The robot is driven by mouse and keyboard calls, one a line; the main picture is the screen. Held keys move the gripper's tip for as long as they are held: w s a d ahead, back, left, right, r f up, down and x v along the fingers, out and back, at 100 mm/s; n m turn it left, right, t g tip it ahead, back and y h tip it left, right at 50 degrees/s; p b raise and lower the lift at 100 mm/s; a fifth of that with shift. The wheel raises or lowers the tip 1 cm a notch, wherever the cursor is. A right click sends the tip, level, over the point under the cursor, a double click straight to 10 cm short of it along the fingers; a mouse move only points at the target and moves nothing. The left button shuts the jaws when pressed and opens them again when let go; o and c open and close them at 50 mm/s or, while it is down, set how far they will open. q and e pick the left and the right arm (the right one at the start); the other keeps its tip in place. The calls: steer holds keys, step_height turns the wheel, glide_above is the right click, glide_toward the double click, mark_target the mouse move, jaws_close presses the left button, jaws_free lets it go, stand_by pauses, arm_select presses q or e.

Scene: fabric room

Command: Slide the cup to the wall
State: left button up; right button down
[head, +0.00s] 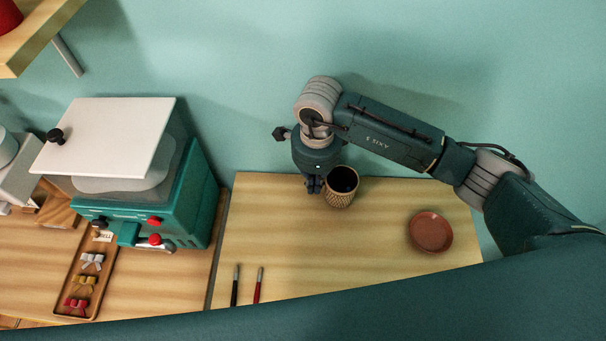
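The cup (341,188) is a dark-mouthed cup with a woven-looking tan side. It stands upright on the wooden table (270,232), close to the table's back edge by the teal wall (230,70). My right gripper (314,186) points down just to the left of the cup, at or very near its side. Its fingers look close together, but they are small and dark, and I cannot tell if they touch the cup. My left gripper is out of the picture.
A brown-red saucer (431,232) lies to the right of the cup. Two thin brushes (258,285) lie at the front left of the table. The table's middle is clear.

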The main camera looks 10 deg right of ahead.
mark_target(327, 184)
steer(key=shift+d, duration=0.25)
steer(key=shift+s+d+f+b, duration=0.1)
steer(key=shift+d+b, duration=0.3)
steer(key=shift+d, duration=0.2)
steer(key=shift+s+d+f+b, duration=0.1)
steer(key=shift+d+b, duration=0.3)
steer(key=shift+d, duration=0.15)
steer(key=shift+d+r, duration=0.1)
steer(key=shift+d, duration=0.2)
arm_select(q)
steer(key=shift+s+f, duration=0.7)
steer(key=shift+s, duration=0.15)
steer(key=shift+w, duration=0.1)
arm_select(e)
steer(key=shift+a, duration=0.1)
